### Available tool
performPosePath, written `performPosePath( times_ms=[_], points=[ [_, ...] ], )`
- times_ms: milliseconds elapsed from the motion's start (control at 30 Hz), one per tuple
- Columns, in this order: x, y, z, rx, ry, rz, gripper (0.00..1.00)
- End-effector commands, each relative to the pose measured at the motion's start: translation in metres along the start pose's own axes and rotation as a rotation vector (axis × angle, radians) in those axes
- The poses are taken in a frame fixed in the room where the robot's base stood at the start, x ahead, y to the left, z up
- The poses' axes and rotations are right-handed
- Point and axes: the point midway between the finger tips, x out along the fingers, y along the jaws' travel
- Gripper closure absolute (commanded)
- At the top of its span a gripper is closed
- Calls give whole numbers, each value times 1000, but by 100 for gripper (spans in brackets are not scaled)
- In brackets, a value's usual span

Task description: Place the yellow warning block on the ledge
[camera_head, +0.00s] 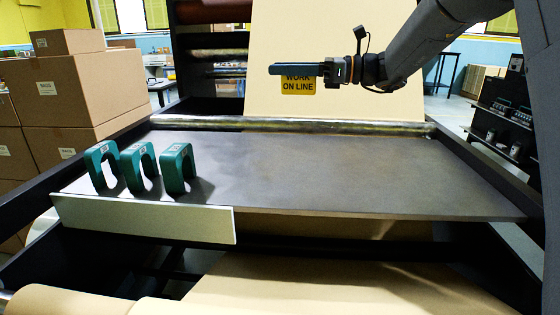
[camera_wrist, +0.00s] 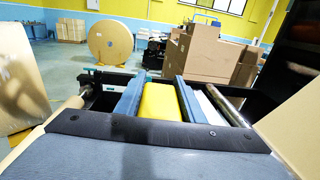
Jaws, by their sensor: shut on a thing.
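My gripper (camera_head: 297,70) is shut on the yellow warning block (camera_head: 298,87) and holds it in the air above the ledge. The block hangs below the fingers and shows the words "WORK ON LINE"; its upper part is hidden by my gripper. In the wrist view the yellow block (camera_wrist: 161,102) sits between the two blue-grey fingers (camera_wrist: 160,98). The ledge (camera_head: 330,175) is a wide dark grey metal shelf in the head view. The block is apart from it, over its far edge and in front of the hanging paper.
Several green C-shaped pieces (camera_head: 140,167) stand at the left of the ledge, behind a pale strip (camera_head: 145,219) along its front. A metal roller (camera_head: 290,124) runs along the back edge. Kraft paper (camera_head: 330,45) hangs behind. The ledge's middle and right are clear.

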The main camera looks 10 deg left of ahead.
Motion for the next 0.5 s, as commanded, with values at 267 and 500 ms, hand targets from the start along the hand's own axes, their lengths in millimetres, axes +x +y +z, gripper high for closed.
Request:
performPosePath(
  times_ms=[267, 500],
  points=[
    [6, -53, -112, 5, -9, 52, 90],
    [7, -68, -160, 2, -16, 75, 90]
  ],
)
